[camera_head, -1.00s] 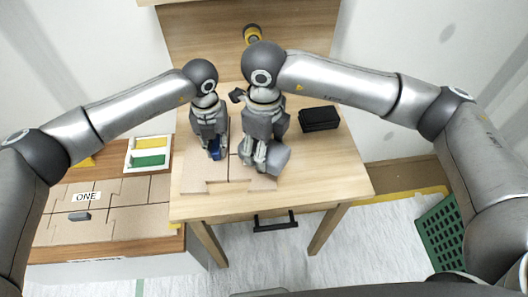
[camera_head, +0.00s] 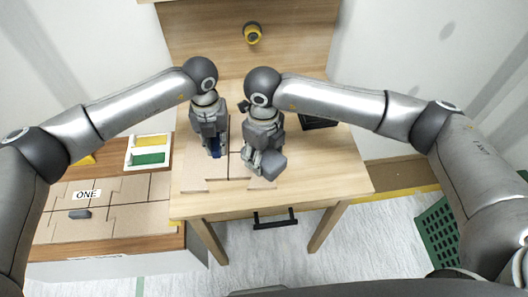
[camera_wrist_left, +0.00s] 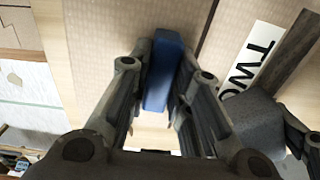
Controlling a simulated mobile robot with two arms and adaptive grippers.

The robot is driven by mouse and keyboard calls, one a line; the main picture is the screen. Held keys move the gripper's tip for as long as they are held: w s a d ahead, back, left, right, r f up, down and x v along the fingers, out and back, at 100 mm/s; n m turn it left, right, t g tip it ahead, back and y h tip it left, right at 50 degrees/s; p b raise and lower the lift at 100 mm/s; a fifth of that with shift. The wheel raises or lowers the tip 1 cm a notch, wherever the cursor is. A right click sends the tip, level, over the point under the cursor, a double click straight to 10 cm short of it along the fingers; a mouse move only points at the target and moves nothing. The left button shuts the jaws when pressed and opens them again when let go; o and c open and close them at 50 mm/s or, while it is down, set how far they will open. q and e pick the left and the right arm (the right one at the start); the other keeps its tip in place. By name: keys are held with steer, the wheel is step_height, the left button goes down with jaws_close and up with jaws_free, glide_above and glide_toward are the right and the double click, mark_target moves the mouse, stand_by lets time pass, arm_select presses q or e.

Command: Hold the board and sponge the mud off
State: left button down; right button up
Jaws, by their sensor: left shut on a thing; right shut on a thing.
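The beige board (camera_head: 197,171) lies on the wooden table, with a white label reading "TWO" (camera_wrist_left: 252,62) in the left wrist view. My left gripper (camera_head: 216,154) is shut on the board's blue handle (camera_wrist_left: 162,72). My right gripper (camera_head: 262,165) is shut on a grey sponge (camera_head: 272,163), which also shows in the left wrist view (camera_wrist_left: 250,120). The sponge is over the board's right part; I cannot tell whether it touches. A dark brown strip (camera_wrist_left: 285,65) runs past the label; I cannot tell whether it is mud. The grippers hide much of the board.
A black block (camera_head: 318,122) sits on the table (camera_head: 325,175) behind my right forearm. A yellow roll (camera_head: 252,33) is at the back. A lower bench at left holds a panel marked "ONE" (camera_head: 86,196) and a tray with yellow and green pieces (camera_head: 148,152). A green crate (camera_head: 438,238) stands at right.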

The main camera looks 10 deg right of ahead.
arm_select(q)
steer(key=shift+f, duration=0.15)
arm_select(e)
steer(key=w, duration=0.8)
steer(key=w+d, duration=0.1)
steer(key=w, duration=0.4)
steer(key=shift+s+f, duration=0.15)
steer(key=shift+f, duration=0.05)
steer(key=s, duration=0.9)
steer(key=s+a, duration=0.1)
steer(key=s, duration=0.4)
steer(key=shift+s+a+r, duration=0.1)
steer(key=shift+s, duration=0.25)
step_height(320, 180, up, 8)
steer(key=shift+r, duration=0.2)
steer(key=o, duration=0.6)
steer(key=c, duration=0.4)
arm_select(q)
steer(key=c, duration=1.3)
jaws_free()
steer(key=shift+w, duration=0.1)
arm_select(e)
steer(key=shift+w, duration=0.1)
arm_select(q)
steer(key=shift+o, duration=0.2)
steer(key=shift+r, duration=0.2)
